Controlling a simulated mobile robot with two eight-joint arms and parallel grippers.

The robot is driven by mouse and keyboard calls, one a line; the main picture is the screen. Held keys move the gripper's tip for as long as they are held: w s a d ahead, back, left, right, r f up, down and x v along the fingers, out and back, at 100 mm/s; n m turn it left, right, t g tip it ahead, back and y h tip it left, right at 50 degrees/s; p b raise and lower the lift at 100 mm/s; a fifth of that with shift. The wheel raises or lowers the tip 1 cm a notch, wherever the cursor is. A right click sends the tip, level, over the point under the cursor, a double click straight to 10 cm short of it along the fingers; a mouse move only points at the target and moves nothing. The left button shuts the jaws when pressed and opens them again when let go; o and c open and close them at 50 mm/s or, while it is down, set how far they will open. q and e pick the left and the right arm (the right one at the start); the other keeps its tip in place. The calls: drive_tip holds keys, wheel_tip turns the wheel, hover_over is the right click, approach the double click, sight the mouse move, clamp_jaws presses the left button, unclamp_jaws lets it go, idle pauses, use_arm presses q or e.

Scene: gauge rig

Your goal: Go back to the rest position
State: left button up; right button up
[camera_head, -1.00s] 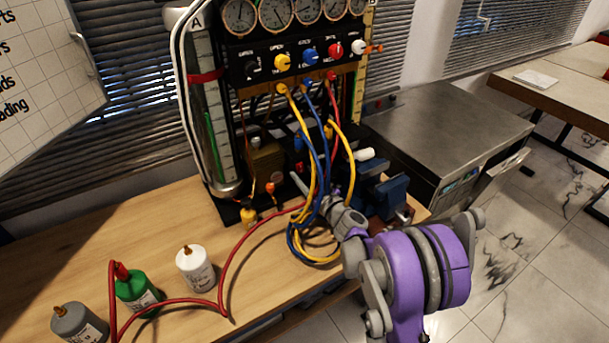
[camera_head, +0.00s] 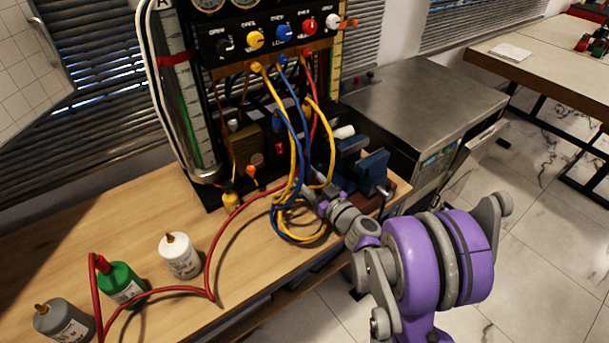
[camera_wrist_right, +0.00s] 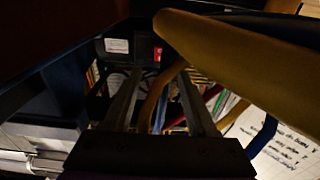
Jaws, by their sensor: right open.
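My right arm (camera_head: 430,258), purple and grey, reaches in from the lower right. Its gripper (camera_head: 314,196) is low in front of the gauge rig, beside the yellow and blue hoses (camera_head: 296,170); its fingertips are partly hidden there. In the right wrist view the two dark fingers of the right gripper (camera_wrist_right: 157,95) stand apart with nothing clearly held between them. A thick yellow hose (camera_wrist_right: 235,55) crosses very close to the fingers. A blue hose (camera_wrist_right: 262,135) hangs at the right. My left gripper is not in view.
A blue vice (camera_head: 362,172) stands just right of the hoses. A white bottle (camera_head: 180,256), a green bottle (camera_head: 121,284) and a grey bottle (camera_head: 62,322) stand on the wooden bench (camera_head: 130,215), with a red hose (camera_head: 208,265) among them. A metal cabinet (camera_head: 425,95) is behind. Floor is free at right.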

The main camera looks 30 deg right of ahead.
drive_tip(key=s+a+r+n+g+y+p, duration=0.15)
drive_tip(key=s+a+g, duration=0.3)
drive_tip(key=a, duration=0.45)
drive_tip(key=s+a+r+n+g+y+p, duration=0.1)
drive_tip(key=s+a+g+y+p, duration=0.15)
drive_tip(key=s+a, duration=0.45)
drive_tip(key=s+f+m+g+h+p, duration=0.1)
drive_tip(key=s+m+g+h+p, duration=0.2)
drive_tip(key=s, duration=1.1)
drive_tip(key=d+g+h, duration=0.1)
drive_tip(key=g+h, duration=0.1)
drive_tip(key=h, duration=0.1)
drive_tip(key=shift+s+f+g, duration=0.15)
drive_tip(key=shift+s+g, duration=0.25)
drive_tip(key=shift+a+m, duration=0.15)
drive_tip(key=shift+m, duration=0.1)
